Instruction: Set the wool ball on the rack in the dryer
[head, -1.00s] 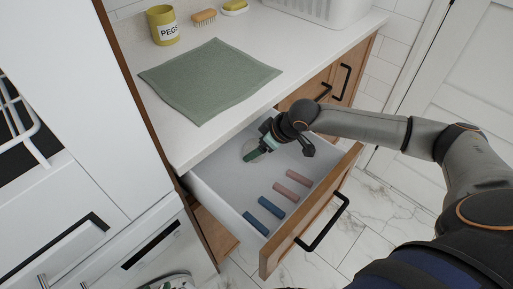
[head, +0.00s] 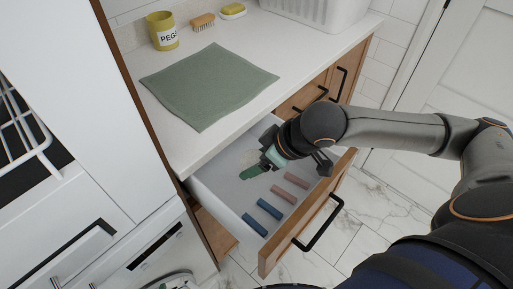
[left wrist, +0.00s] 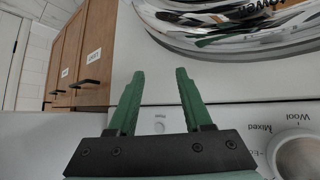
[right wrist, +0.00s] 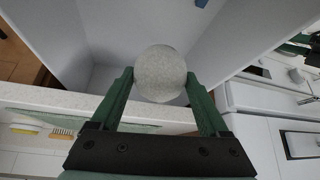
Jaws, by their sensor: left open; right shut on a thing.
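The grey wool ball (right wrist: 160,74) is between the fingertips of my right gripper (right wrist: 160,82), which is shut on it. In the head view, my right gripper (head: 262,166) is over the open drawer, and the ball (head: 250,157) is a pale shape largely hidden behind it. A white wire rack (head: 22,135) shows at the left edge of the head view, in front of a dark opening in the white appliance. My left gripper (left wrist: 155,100) is open and empty in the left wrist view, in front of a white control panel with a dial (left wrist: 298,155).
The open drawer (head: 222,196) holds blue rolls (head: 262,215) and pink rolls (head: 290,187). On the counter are a green cloth (head: 208,85), a yellow pegs pot (head: 162,32), a brush (head: 203,21) and a white basket (head: 325,10). The drawer front (head: 310,215) juts out over the floor.

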